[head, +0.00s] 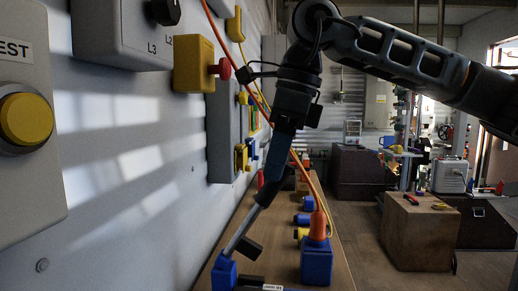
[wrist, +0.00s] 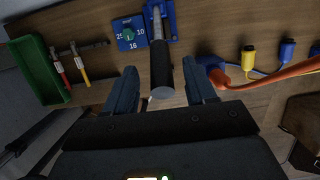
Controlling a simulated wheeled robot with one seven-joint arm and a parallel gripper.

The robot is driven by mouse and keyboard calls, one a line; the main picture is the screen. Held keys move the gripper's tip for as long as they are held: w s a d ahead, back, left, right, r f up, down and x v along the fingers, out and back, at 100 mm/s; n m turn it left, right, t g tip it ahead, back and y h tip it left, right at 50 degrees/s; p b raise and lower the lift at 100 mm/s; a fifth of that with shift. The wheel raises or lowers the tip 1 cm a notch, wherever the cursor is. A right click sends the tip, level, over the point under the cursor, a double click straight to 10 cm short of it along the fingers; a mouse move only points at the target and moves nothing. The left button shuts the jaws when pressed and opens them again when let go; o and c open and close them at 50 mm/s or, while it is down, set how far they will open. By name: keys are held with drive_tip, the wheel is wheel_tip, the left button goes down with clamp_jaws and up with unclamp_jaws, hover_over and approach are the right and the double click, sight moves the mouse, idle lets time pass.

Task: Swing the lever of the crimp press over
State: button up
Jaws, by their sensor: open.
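The crimp press has a blue base (head: 224,273) at the near end of the wooden bench in the head view. Its lever, a bare metal rod (head: 240,231) with a black grip (wrist: 161,70), leans up and away from the base toward my gripper. My gripper (wrist: 160,80) is open. In the wrist view its two fingers stand on either side of the black grip, with visible gaps on both sides. In the head view my gripper (head: 272,176) reaches down at the upper end of the lever; the fingers partly hide the grip there.
A blue plate with a green knob (wrist: 130,34) and numbers sits beside the press. A green tray (wrist: 38,70) and small tools lie left of it. A blue connector (head: 316,262) with an orange cable stands right. The grey wall with switch boxes (head: 193,64) runs along the left.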

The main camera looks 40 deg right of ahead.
drive_tip(key=shift+r+p, duration=1.85)
drive_tip(key=shift+r, duration=1.7)
drive_tip(key=v, duration=0.7)
drive_tip(key=shift+r, duration=0.35)
drive_tip(key=shift+s+d, duration=0.1)
drive_tip(key=shift+s, duration=0.15)
